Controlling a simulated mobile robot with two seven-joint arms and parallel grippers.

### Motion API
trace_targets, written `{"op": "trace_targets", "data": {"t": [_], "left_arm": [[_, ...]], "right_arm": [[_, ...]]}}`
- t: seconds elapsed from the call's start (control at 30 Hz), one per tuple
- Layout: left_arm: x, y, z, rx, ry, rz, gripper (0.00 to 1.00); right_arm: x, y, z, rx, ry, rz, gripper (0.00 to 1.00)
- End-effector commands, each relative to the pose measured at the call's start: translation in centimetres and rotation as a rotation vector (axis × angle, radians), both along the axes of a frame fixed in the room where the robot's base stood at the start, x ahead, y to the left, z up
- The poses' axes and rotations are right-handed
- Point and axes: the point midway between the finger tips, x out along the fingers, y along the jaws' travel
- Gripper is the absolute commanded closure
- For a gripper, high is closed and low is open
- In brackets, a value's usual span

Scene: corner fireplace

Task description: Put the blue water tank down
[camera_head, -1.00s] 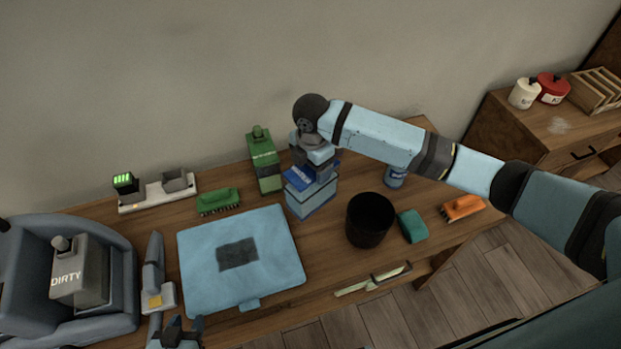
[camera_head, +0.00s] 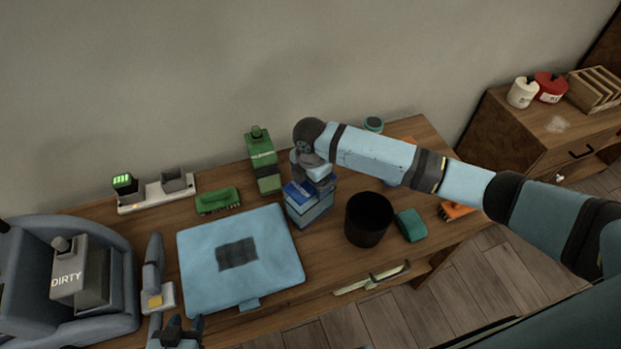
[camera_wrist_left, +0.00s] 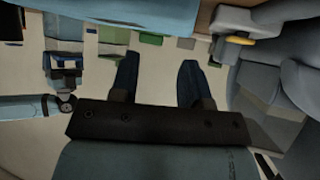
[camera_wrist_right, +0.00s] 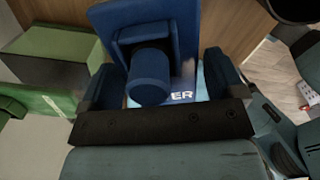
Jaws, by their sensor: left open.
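The blue water tank (camera_head: 309,211) is a light blue block with a darker blue top, upright on the wooden desk right of the light blue case; its underside is hidden. My right gripper (camera_head: 308,178) is over its top. In the right wrist view, the tank's round dark blue knob (camera_wrist_right: 148,76) is between the fingers of my right gripper (camera_wrist_right: 163,85). The fingers are wide apart, with a gap visible on the knob's right side. My left gripper (camera_head: 178,330) is open and empty at the desk's front edge, also seen in the left wrist view (camera_wrist_left: 158,78).
The green bottle (camera_head: 262,160) stands close to the tank's left and back. A black bin (camera_head: 369,218) and a teal sponge (camera_head: 411,225) are to its right. The light blue case (camera_head: 240,260) and a green brush (camera_head: 217,200) lie left. A grey tank marked DIRTY (camera_head: 80,275) is far left.

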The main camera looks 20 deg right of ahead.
Motion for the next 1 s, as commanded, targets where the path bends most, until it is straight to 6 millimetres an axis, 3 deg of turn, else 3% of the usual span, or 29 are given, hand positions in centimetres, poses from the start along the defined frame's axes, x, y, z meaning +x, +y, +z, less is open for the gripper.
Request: {"op": "trace_targets", "data": {"t": [0.3, 0.43, 0.8, 1.0], "left_arm": [[0.0, 0.0, 0.0, 0.000, 0.000, 0.000, 0.57], [0.0, 0.0, -0.1, 0.000, 0.000, 0.000, 0.57], [0.0, 0.0, -0.5, 0.001, 0.000, 0.001, 0.57], [0.0, 0.0, -0.6, 0.001, 0.000, 0.001, 0.57]], "right_arm": [[0.0, 0.0, 0.2, 0.000, -0.001, 0.000, 0.00], [0.1, 0.0, 1.2, 0.000, -0.002, 0.000, 0.00], [0.2, 0.0, 8.8, 0.001, -0.004, 0.000, 0.00], [0.1, 0.0, 11.5, 0.001, -0.002, 0.000, 0.00]]}}
